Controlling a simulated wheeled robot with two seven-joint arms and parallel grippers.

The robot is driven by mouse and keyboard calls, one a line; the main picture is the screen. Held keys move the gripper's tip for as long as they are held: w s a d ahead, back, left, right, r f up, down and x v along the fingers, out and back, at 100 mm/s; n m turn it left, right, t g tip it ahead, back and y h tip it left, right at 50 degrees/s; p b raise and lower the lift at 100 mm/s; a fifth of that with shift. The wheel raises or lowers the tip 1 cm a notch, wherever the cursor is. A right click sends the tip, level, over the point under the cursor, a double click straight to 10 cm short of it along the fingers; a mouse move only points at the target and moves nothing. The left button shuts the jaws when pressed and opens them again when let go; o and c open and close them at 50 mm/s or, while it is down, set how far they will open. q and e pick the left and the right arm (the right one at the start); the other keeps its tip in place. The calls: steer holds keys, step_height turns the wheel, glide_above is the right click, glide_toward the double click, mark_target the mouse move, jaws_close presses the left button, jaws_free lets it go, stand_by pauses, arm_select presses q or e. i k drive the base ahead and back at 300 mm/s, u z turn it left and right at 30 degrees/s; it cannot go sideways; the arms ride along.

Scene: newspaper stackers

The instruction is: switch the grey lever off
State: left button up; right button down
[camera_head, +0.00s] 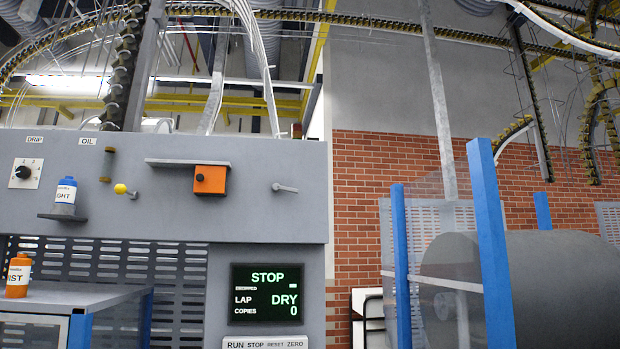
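A small grey lever (285,188) sticks out from the right part of the grey machine panel (240,215). Its handle points to the right and slightly down from a round pivot. A second, short lever with a yellow knob (121,188) is on the same panel, further left. Neither of my grippers is in the head view. Nothing covers the grey lever.
An orange box (210,180) hangs under a narrow ledge (188,163) left of the lever. A blue bottle (66,190) stands on a small shelf, an orange bottle (18,275) on a table. Below is a display (267,293) reading STOP. Blue posts (490,240) stand at right.

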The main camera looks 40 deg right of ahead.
mark_target(276, 187)
steer(key=k, duration=0.9)
steer(key=z, duration=0.6)
steer(key=i, duration=0.65)
steer(key=z, duration=0.5)
steer(key=i, duration=1.1)
steer(key=u, duration=0.9)
steer(key=i, duration=0.3)
steer(key=u, duration=0.25)
